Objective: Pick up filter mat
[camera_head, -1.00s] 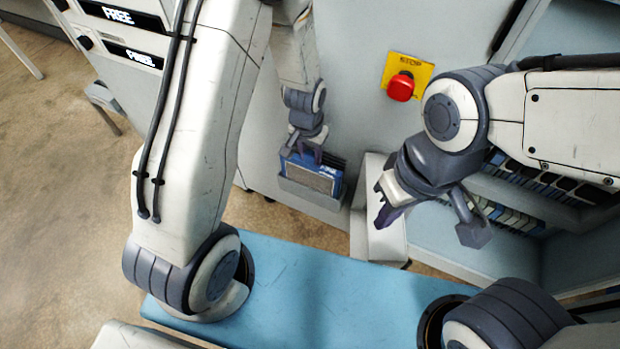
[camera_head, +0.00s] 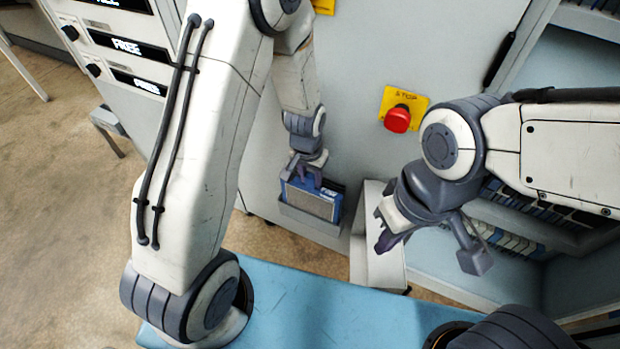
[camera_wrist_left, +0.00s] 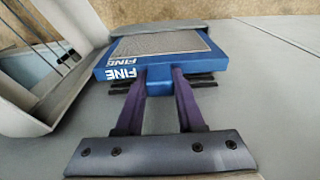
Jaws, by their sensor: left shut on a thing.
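The filter mat (camera_head: 311,199) is a blue-framed panel with a grey mesh face, standing in a grey holder (camera_head: 309,223) on the front of the machine. In the left wrist view the filter mat (camera_wrist_left: 110,69) shows "FINE" lettering on its edge. My left gripper (camera_head: 305,179) reaches down to the mat's top edge. In the left wrist view its purple fingers (camera_wrist_left: 160,84) are shut on a blue tab of the mat, one on each side. My right gripper (camera_head: 428,252) hangs at the right, fingers spread and empty, away from the mat.
A red stop button (camera_head: 397,119) on a yellow plate is on the machine front. A white open bin (camera_head: 377,262) stands right of the holder. Shelves with rows of mats (camera_head: 505,238) are at the right. Dark slats stand behind the mat.

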